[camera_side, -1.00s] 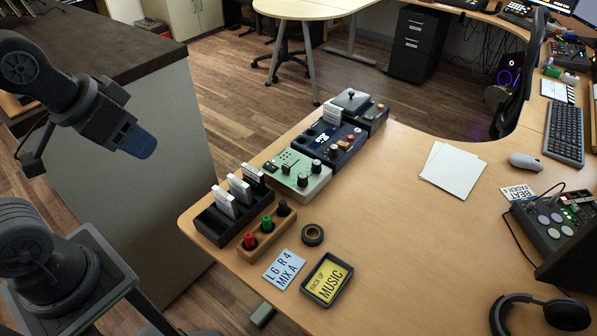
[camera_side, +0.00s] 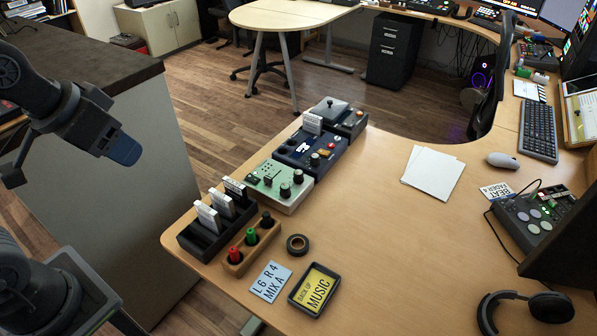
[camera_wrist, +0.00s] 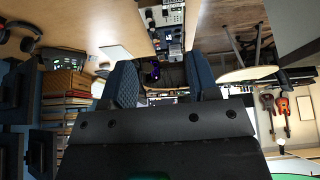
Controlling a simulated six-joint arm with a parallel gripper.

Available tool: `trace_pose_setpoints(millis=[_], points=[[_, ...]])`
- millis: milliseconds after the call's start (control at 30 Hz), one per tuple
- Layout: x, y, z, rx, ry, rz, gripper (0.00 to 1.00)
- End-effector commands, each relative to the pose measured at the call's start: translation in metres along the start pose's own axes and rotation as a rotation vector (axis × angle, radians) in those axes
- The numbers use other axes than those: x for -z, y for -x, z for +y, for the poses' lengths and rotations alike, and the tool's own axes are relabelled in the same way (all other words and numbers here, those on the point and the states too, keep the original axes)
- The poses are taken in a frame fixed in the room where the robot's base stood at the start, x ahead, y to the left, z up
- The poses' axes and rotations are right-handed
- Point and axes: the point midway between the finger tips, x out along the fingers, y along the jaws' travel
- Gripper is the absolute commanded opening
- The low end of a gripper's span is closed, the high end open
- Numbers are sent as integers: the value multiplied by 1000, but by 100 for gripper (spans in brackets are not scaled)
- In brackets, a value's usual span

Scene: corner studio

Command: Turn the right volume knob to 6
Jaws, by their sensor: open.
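A pale green control box (camera_side: 276,186) sits on the wooden desk near its left edge. Two black knobs stand on its right part, a nearer one (camera_side: 285,190) and a farther one (camera_side: 298,176). Their pointer settings are too small to read. My gripper (camera_side: 122,150) hangs at the left over the dark-topped cabinet's side, well away from the box. In the wrist view its blue fingers (camera_wrist: 162,82) are apart with nothing between them. A card reading "L6 R4 MIX A" (camera_side: 271,281) lies on the desk.
A black cartridge rack (camera_side: 212,240) and a wooden block of coloured plugs (camera_side: 236,257) stand in front of the box. A dark blue device (camera_side: 310,150) stands behind it. A tape roll (camera_side: 297,245) and a "MUSIC" tray (camera_side: 314,290) lie nearby. The desk's middle is mostly clear.

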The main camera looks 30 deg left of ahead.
Motion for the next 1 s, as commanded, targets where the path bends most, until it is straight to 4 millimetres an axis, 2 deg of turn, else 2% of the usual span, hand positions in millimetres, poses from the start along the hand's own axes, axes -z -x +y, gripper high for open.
trace_pose_setpoints(millis=[133,267,467,567,700,833,1000], points=[[50,-3,5,-3,59,-55,55],[99,-16,10,-2,124,-107,55],[166,-57,21,8,220,-185,55],[195,-85,26,17,269,-223,55],[227,-133,36,33,334,-277,55],[248,-185,45,53,395,-326,55],[260,-256,56,83,473,-386,55]])
